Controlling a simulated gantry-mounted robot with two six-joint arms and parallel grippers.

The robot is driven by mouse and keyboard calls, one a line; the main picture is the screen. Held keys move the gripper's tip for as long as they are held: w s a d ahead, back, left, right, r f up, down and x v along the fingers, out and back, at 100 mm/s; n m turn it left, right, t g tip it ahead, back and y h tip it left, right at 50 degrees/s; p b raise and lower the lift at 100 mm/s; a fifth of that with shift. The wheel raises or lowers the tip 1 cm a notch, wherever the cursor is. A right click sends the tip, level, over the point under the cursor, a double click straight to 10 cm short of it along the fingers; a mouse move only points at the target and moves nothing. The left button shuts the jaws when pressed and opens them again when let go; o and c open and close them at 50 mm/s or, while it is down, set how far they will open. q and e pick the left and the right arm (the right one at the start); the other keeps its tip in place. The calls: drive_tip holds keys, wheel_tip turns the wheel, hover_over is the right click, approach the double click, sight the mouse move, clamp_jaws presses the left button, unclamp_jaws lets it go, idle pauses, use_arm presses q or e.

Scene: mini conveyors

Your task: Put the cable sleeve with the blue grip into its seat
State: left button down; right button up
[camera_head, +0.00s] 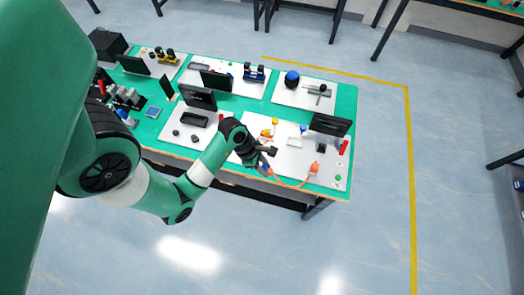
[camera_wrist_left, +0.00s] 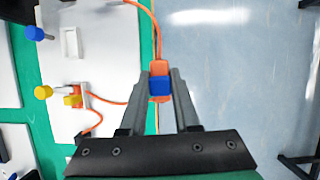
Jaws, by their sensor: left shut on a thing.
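The cable sleeve with the blue grip (camera_wrist_left: 160,87) is orange with a blue band and sits between the fingers of my left gripper (camera_wrist_left: 160,80). In the head view, my left gripper (camera_head: 264,166) is at the front edge of the white board, with the held sleeve small and partly hidden. The sleeve appears beyond the board, over the green table edge. An orange cable (camera_head: 290,186) runs from it to an orange block (camera_head: 315,167) on the board. A white slotted block (camera_wrist_left: 70,43) lies on the board; I cannot tell whether it is the seat. My right gripper is not in view.
A yellow-gripped sleeve (camera_wrist_left: 73,100) sits at an orange-red part on the board. A yellow knob (camera_wrist_left: 42,91) and a blue knob (camera_wrist_left: 35,33) stand farther in. A black screen (camera_head: 330,124) stands behind. Open floor lies in front of the table.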

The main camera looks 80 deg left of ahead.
use_arm(q)
drive_tip(key=w+a+b, duration=0.7)
drive_tip(key=w+a, duration=0.9)
drive_tip(key=a, duration=0.1)
idle(1.8)
drive_tip(key=shift+f+b, duration=2.9)
drive_tip(key=shift+f, duration=2.05)
drive_tip(key=shift+p, duration=0.35)
